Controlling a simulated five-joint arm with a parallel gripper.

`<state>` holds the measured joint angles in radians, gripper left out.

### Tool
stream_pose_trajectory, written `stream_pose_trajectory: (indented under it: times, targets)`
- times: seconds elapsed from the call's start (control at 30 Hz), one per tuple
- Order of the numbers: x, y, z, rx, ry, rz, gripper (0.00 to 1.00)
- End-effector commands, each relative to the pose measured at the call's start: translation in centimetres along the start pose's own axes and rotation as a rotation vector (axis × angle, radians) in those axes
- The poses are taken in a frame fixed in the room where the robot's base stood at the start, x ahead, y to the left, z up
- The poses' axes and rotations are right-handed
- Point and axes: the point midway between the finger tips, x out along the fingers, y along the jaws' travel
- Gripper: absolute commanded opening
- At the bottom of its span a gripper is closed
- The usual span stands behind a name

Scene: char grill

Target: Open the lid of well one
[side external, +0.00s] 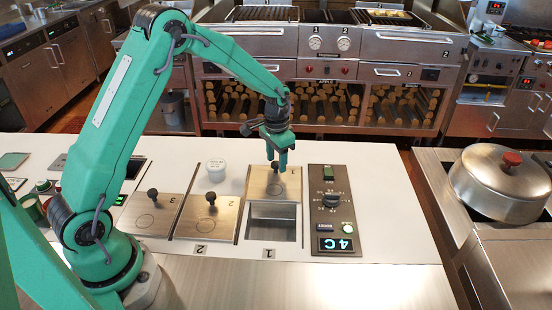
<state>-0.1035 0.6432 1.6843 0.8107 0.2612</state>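The lid of well one (264,187) is a flat steel plate on the white counter, set toward the back of its opening. In front of it, the well (272,222) shows as an open steel recess above the label 1. My gripper (277,162) points down at the lid's dark knob, with its green fingers at or beside it. The fingers overlap the knob, so I cannot tell whether they are closed on it.
Lids two (207,217) and three (154,213), with black knobs, cover the wells to the left. A white tub (216,169) stands behind lid two. A control panel (333,212) reading 4C is right of well one. A lidded pot (499,184) is farther right.

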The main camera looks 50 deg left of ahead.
Motion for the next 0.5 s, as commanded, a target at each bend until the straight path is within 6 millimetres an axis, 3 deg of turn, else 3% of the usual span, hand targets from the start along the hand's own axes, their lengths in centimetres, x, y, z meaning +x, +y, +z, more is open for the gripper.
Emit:
stream_pose_trajectory:
  times: [0.27,0.5]
  targets:
    - [-0.7,0.0,0.0,-0.001,-0.002,0.000,0.47]
    - [-3.4,0.0,-0.1,0.000,0.002,-0.001,0.47]
